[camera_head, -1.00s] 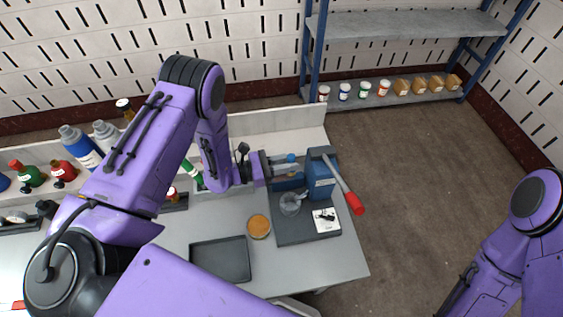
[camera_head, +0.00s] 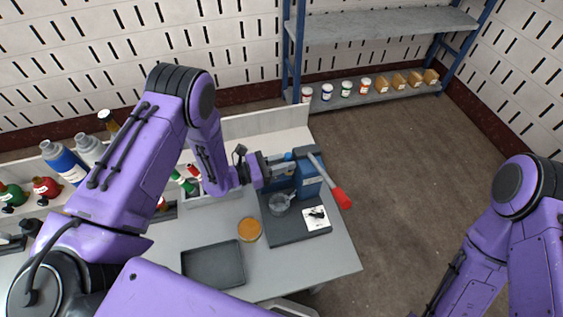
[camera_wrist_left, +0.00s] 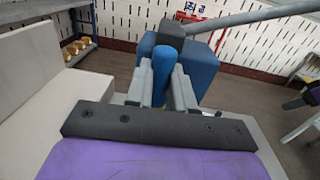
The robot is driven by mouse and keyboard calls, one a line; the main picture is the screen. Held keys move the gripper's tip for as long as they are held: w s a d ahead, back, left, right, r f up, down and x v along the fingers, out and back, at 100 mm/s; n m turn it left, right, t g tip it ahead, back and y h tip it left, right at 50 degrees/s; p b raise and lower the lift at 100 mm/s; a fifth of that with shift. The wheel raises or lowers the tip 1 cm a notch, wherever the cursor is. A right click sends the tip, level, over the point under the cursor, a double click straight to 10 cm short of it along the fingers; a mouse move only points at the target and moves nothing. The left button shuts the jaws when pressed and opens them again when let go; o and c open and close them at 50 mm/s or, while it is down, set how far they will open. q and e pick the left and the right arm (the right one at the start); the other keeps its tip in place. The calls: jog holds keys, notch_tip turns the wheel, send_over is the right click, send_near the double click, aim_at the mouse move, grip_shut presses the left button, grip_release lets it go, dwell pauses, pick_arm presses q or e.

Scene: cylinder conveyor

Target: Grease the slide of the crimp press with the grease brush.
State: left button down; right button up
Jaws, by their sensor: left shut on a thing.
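The crimp press (camera_head: 309,182) is blue, with a grey lever ending in a red grip (camera_head: 341,198), at the right end of the bench. My left gripper (camera_head: 284,169) is close beside the press's left side. It is shut on the grease brush, whose blue handle (camera_wrist_left: 163,72) stands between the two fingers in the left wrist view. The press (camera_wrist_left: 196,66) is right behind the handle there. The brush's bristles and the slide are hidden, so I cannot tell whether they touch. My right gripper is out of view; only its arm shows at the right.
A clear jar (camera_head: 279,204) and a white card (camera_head: 316,218) are on the dark plate by the press. An orange-topped tin (camera_head: 249,229) and a dark tray (camera_head: 194,263) are nearer the front. Several bottles stand at left. A shelf (camera_head: 385,95) stands at the back.

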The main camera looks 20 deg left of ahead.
pick_arm(q)
jog(key=shift+w+d+r, duration=0.1)
jog(key=shift+r, duration=0.3)
jog(key=r+p, duration=0.1)
jog(key=w+r+p, duration=0.1)
jog(key=r+p, duration=0.1)
jog(key=shift+r, duration=0.1)
jog(key=r+p, duration=0.1)
jog(key=r, duration=0.2)
jog(key=shift+s+d+p, duration=0.1)
jog(key=shift+s+p, duration=0.2)
jog(key=shift+p, duration=0.1)
jog(key=shift+r, duration=0.8)
jog(key=shift+w+r, duration=0.1)
jog(key=shift+r, duration=0.15)
jog(key=shift+f, duration=0.1)
